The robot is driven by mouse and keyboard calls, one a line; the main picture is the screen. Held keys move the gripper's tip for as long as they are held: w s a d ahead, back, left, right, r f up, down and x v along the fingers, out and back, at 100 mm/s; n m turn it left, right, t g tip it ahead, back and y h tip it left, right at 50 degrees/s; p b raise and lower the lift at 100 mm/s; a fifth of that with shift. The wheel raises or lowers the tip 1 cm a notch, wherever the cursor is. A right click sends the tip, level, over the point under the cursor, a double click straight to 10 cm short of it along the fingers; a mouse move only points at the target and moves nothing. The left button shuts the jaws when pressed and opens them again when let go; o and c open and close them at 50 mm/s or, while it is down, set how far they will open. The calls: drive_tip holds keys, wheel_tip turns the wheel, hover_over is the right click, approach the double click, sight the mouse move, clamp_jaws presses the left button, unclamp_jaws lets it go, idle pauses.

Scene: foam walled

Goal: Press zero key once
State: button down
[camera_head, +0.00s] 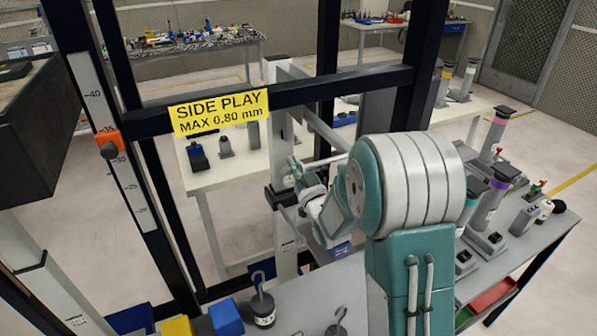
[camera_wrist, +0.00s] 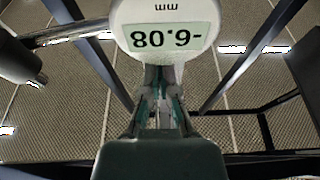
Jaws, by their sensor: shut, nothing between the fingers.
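A round white gauge (camera_wrist: 163,14) with a digital display (camera_wrist: 166,37) fills the top of the wrist view. The display appears upside down and seems to read -6.08 mm. No zero key can be made out on its visible face. My gripper (camera_wrist: 160,72) is shut and empty, its fingertips just below the display in the picture. Whether they touch the gauge cannot be told. In the head view my gripper (camera_head: 303,172) is small, beside a grey upright in the dark frame, partly hidden by my arm. The gauge cannot be clearly made out there.
Dark frame posts and a crossbar (camera_head: 330,88) with a yellow "SIDE PLAY MAX 0.80 mm" sign (camera_head: 220,112) stand around the work area. A hooked weight (camera_head: 263,306) and a blue block (camera_head: 226,317) are in front. A metal rod (camera_wrist: 75,31) extends left of the gauge.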

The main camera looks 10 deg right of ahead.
drive_tip(key=shift+a, duration=0.4)
drive_tip(key=shift+f, duration=0.15)
drive_tip(key=shift+s+d+f, duration=0.1)
drive_tip(key=shift+d+f, duration=0.05)
drive_tip(key=shift+f, duration=0.75)
drive_tip(key=v, duration=0.7)
drive_tip(key=shift+s+r, duration=0.25)
drive_tip(key=shift+s, duration=0.15)
